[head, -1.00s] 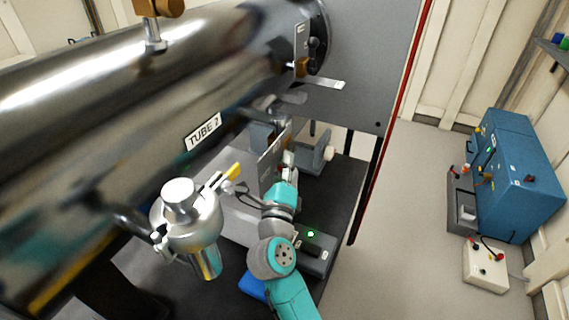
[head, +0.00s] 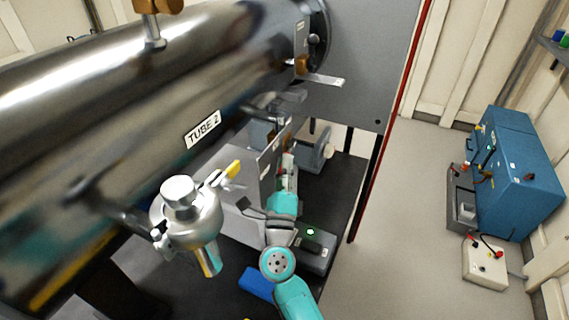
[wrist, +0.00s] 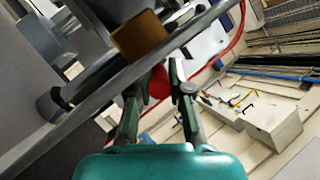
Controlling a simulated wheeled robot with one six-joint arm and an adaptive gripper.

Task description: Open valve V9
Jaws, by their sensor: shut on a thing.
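My gripper (wrist: 160,92) is close beside a grey panel edge in the wrist view. Its two fingers are shut on a red part (wrist: 159,81), which looks like a valve handle and is partly hidden by the fingers and the panel. In the head view my gripper (head: 289,170) is at the right side of a grey upright plate (head: 268,170), under the large tube. The red part cannot be made out there. No V9 label can be read in either view.
A shiny tube marked TUBE 2 (head: 120,120) runs above. A grey box with a green light (head: 316,250) is close to the right. Clear floor (head: 400,220) lies further right.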

